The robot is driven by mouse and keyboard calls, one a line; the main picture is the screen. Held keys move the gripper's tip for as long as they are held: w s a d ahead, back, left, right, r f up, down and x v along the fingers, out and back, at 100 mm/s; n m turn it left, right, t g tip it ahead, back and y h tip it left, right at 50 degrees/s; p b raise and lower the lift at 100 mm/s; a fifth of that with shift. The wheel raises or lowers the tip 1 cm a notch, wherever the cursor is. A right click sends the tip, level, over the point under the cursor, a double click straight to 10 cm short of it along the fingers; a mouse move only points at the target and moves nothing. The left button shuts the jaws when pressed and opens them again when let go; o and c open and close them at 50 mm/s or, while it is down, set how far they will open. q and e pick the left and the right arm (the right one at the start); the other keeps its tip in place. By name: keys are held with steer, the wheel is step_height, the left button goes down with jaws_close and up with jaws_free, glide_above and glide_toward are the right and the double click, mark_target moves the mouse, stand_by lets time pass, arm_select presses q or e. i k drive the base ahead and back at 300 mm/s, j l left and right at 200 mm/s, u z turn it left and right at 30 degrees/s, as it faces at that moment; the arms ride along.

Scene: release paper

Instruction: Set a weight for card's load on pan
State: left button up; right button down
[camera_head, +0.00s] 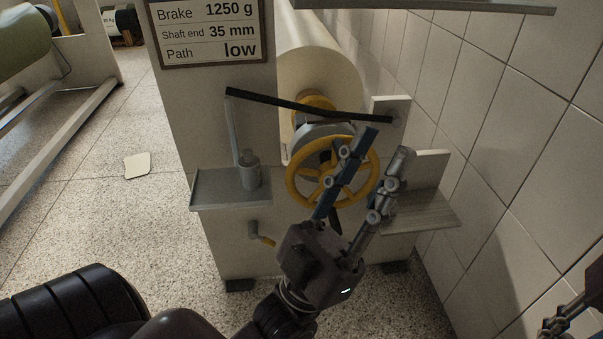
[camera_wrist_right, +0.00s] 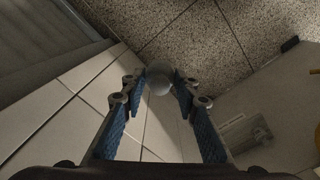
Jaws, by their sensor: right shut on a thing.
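The card (camera_head: 208,32) on the white stand reads Brake 1250 g, Shaft end 35 mm, Path low. A grey metal tray (camera_head: 212,193), which may be the pan, juts from the stand's left side, with a thin rod running from the dark beam (camera_head: 300,105) down to it. A grey cylindrical weight (camera_head: 250,172) stands upright on it. My left gripper (camera_head: 387,143) is open and empty in front of the yellow handwheel (camera_head: 297,185). My right gripper (camera_head: 560,322) is partly cut off at lower right; in the wrist view it is shut on a grey rounded thing (camera_wrist_right: 160,78), perhaps a weight.
A pale roll (camera_head: 312,60) sits behind the handwheel. A grey shelf (camera_head: 425,208) juts out at the stand's right, near the tiled wall (camera_head: 500,130). A small yellow-handled crank (camera_head: 262,238) sits low on the stand. A pale sheet (camera_head: 137,165) lies on the open floor at left.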

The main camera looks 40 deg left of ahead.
mark_target(213, 188)
steer(key=z, duration=0.45)
steer(key=j+z, duration=0.1)
steer(key=z, duration=0.35)
steer(key=k+z, duration=0.1)
steer(key=z, duration=0.8)
steer(key=k+z, duration=0.15)
steer(key=z, duration=0.2)
steer(key=k+j+z, duration=0.1)
steer(key=z, duration=0.25)
steer(key=k+j+u, duration=0.1)
steer(key=k+u, duration=0.4)
steer(key=k, duration=0.15)
steer(key=k+u, duration=0.1)
steer(key=u, duration=0.85)
steer(key=k+u, duration=0.15)
steer(key=u, duration=0.3)
steer(key=j+u, duration=0.1)
steer(key=u, duration=0.4)
steer(key=k+j+u, duration=0.1)
steer(key=u, duration=0.35)
steer(key=j+u, duration=0.15)
steer(key=u, duration=0.35)
steer(key=j+u, duration=0.15)
steer(key=u, duration=0.3)
steer(key=k+j, duration=0.05)
